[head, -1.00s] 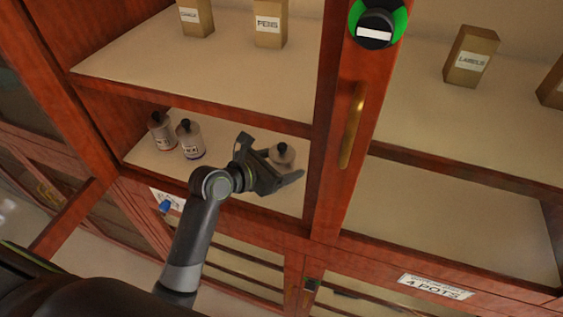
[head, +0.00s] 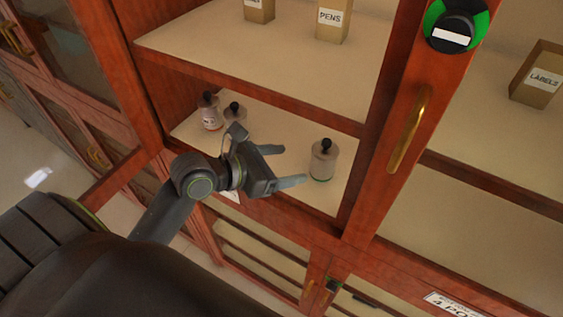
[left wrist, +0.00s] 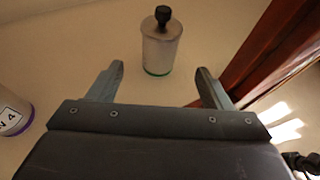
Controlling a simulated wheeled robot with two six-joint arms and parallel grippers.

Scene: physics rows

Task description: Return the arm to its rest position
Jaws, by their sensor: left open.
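My left gripper (head: 268,166) is open and empty at the front of the lower left shelf of the cabinet. Its two fingers also show spread apart in the left wrist view (left wrist: 158,88). A pale bottle with a black knob and a green base band (head: 323,162) stands upright on that shelf, apart from the fingers. In the left wrist view the same bottle (left wrist: 161,48) stands beyond the fingertips, between their lines. My right gripper is not in view.
Two similar bottles stand at the shelf's left, one (head: 210,112) partly beside the other (head: 234,112). A red door post with a brass handle (head: 409,130) rises right of the gripper. A box marked PENS (head: 333,20) stands on the shelf above.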

